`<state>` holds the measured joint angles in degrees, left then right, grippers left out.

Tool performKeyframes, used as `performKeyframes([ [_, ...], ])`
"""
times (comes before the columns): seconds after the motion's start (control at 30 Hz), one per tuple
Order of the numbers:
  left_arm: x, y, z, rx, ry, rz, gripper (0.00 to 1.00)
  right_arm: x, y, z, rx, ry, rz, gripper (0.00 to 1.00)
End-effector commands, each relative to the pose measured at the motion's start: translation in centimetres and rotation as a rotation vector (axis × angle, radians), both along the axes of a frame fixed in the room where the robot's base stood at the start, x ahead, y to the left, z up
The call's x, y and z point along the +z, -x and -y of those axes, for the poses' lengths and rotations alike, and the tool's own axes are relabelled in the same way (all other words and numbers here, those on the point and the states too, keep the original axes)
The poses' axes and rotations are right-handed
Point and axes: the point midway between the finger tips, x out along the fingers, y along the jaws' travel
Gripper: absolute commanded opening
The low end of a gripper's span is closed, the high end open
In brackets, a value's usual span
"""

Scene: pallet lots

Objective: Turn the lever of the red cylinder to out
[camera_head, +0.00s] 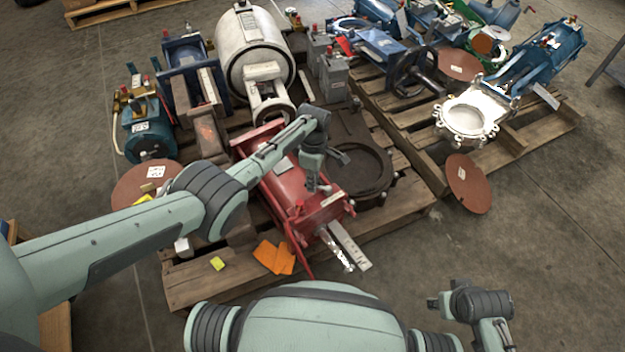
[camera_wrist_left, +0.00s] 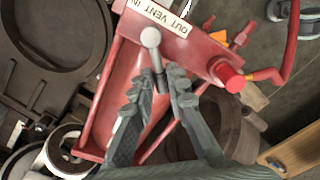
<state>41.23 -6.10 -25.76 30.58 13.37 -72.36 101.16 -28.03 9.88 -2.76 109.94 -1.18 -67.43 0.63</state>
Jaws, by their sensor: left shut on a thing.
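The red cylinder (camera_head: 289,192) lies on the wooden pallet, its near end toward me. In the left wrist view the red body (camera_wrist_left: 122,80) carries a white label (camera_wrist_left: 160,14) reading OUT, VENT and IN, upside down. The lever (camera_wrist_left: 151,39) has a pale round knob below the label, nearer its IN and VENT side. My left gripper (camera_head: 319,187) is at the cylinder's near end. In the wrist view its fingers (camera_wrist_left: 162,80) are closed on the lever's stem, the knob projecting past the tips. My right gripper (camera_head: 503,336) is at the lower right, away from the cylinder; its fingertips are unclear.
A white cylinder (camera_head: 249,50) and blue cylinders stand behind on the pallet (camera_head: 215,283). A dark round plate (camera_head: 357,171) lies right of the red cylinder. Orange tags (camera_head: 273,257) lie in front. A second loaded pallet stands at the right. The floor at right (camera_head: 560,240) is clear.

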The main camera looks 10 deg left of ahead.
Motion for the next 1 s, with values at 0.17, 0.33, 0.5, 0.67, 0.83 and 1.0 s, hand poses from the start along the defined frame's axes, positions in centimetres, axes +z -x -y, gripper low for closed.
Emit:
performKeyframes([
  [0.17, -0.1, 0.2, -0.1, 0.001, -0.001, -0.005, 0.33, 0.2, -0.2, -0.1, 0.001, -0.001, 0.006, 0.40],
  [0.33, 0.0, 0.1, -0.1, 0.001, 0.000, -0.003, 0.36, 0.4, -0.3, -0.1, 0.001, -0.001, 0.010, 0.40],
  [0.5, 0.1, 0.0, 0.0, 0.000, 0.000, -0.001, 0.36, 0.5, -0.5, 0.1, 0.001, 0.002, 0.012, 0.40],
  [0.67, 1.3, -0.1, 0.0, 0.000, 0.001, 0.002, 0.36, 0.4, -0.4, 0.1, 0.001, 0.002, 0.010, 0.40],
  [0.83, 4.4, -0.2, 0.1, -0.001, 0.004, 0.004, 0.36, 0.4, -0.3, 0.0, 0.001, 0.001, 0.009, 0.40],
  [1.0, 8.1, -0.2, 0.0, 0.000, 0.001, 0.002, 0.36, 0.3, -0.3, 0.0, 0.001, 0.000, 0.008, 0.40],
])
